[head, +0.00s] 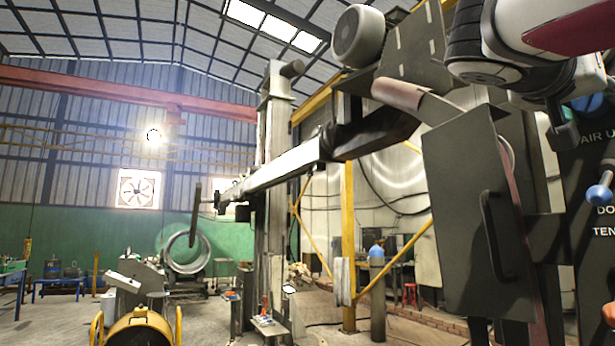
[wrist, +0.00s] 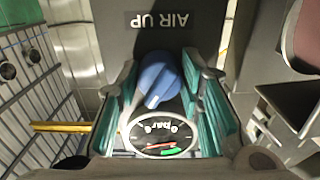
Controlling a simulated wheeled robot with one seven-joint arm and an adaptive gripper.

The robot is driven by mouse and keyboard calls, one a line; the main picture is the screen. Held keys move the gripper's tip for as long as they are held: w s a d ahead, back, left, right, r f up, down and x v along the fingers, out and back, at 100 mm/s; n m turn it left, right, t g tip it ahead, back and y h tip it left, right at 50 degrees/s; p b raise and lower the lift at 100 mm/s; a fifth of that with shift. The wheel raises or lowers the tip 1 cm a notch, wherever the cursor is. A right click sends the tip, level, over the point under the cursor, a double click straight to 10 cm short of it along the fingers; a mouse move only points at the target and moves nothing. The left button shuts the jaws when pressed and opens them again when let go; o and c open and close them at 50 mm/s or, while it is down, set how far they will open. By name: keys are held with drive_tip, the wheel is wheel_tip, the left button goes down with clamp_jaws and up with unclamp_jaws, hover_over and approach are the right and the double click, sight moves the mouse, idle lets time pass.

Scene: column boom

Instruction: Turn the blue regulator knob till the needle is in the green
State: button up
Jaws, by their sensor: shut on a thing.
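The blue regulator knob (wrist: 157,80) is between the two teal-padded fingers of my gripper (wrist: 160,72) in the wrist view. The fingers are shut on it, one on each side. The knob has a raised ridge that slants in the picture. I cannot tell exactly where the needle points. In the head view my gripper (head: 566,122) is at the panel's upper part, with blue (head: 588,103) showing behind it.
The dark panel (head: 590,150) carries "AIR UP" lettering. A blue-balled lever (head: 598,195) sticks out below my gripper. A grey cabinet door (head: 470,220) with a handle stands open to the left. The floor farther left holds a yellow roller (head: 140,328).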

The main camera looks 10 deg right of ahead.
drive_tip(key=shift+f+b, duration=0.1)
drive_tip(key=shift+b, duration=0.25)
drive_tip(key=m+b, duration=0.3)
drive_tip(key=b, duration=0.3)
drive_tip(key=shift+w+f, duration=0.1)
drive_tip(key=shift+w, duration=0.05)
drive_tip(key=m+b, duration=0.4)
drive_tip(key=b, duration=0.1)
drive_tip(key=m+b, duration=0.1)
drive_tip(key=m, duration=0.1)
drive_tip(key=m+b, duration=0.2)
drive_tip(key=shift+r+m, duration=0.2)
drive_tip(key=shift+m, duration=0.2)
drive_tip(key=shift+r+m+b, duration=0.1)
drive_tip(key=shift+m+b, duration=0.75)
drive_tip(key=shift+m, duration=1.35)
drive_tip(key=o, duration=1.2)
drive_tip(key=shift+c, duration=0.2)
